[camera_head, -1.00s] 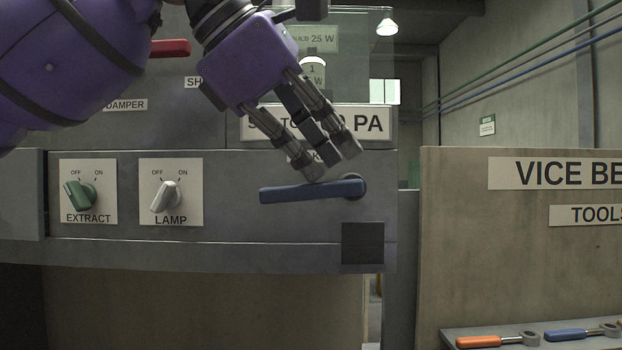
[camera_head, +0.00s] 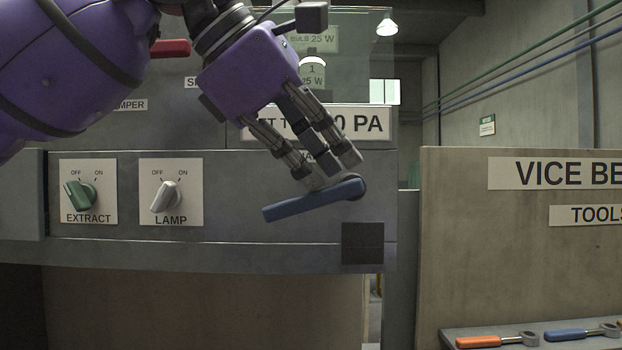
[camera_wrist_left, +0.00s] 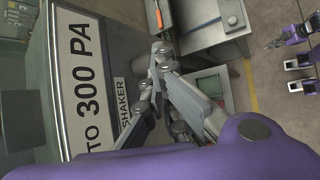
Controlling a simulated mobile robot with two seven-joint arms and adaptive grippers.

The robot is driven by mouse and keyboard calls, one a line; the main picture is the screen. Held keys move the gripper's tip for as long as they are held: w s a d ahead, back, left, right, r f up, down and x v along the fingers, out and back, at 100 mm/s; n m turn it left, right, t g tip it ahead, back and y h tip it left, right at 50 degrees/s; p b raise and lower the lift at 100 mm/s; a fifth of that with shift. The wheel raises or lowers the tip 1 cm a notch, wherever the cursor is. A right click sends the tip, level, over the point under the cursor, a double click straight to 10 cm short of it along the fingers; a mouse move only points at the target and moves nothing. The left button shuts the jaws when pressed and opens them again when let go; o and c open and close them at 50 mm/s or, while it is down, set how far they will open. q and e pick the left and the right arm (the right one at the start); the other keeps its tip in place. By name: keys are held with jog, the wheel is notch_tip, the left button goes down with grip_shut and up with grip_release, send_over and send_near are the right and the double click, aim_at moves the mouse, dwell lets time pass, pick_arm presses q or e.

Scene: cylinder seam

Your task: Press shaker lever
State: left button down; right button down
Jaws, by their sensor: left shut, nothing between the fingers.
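The shaker lever is a blue bar (camera_head: 305,203) on the grey panel, with its pivot at the right end. It is tilted, its free left end lower than the pivot. My left gripper (camera_head: 335,178) is shut and empty, pointing down. Its fingertips are at the lever's top edge, near the pivot end, and seem to touch it. In the left wrist view the gripper (camera_wrist_left: 162,58) is beside a SHAKER label (camera_wrist_left: 124,100); the lever is not clear there. A small purple and dark part at the right (camera_wrist_left: 285,38) may be my right gripper, too small to read.
Left of the lever are a green EXTRACT knob (camera_head: 80,195) and a grey LAMP knob (camera_head: 166,196). A dark square block (camera_head: 362,243) is below the pivot. A red handle (camera_head: 170,48) is higher up. A vice bench board (camera_head: 460,230) stands at the right.

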pick_arm(q)
jog(key=shift+f, duration=1.6)
dwell(0.8)
jog(key=shift+r, duration=0.15)
notch_tip(320, 180, up, 5)
send_over(329, 192)
jog(key=shift+a+r, duration=0.2)
jog(key=shift+a, duration=0.05)
dwell(0.4)
jog(key=shift+r, duration=2.55)
jog(key=shift+f, duration=0.1)
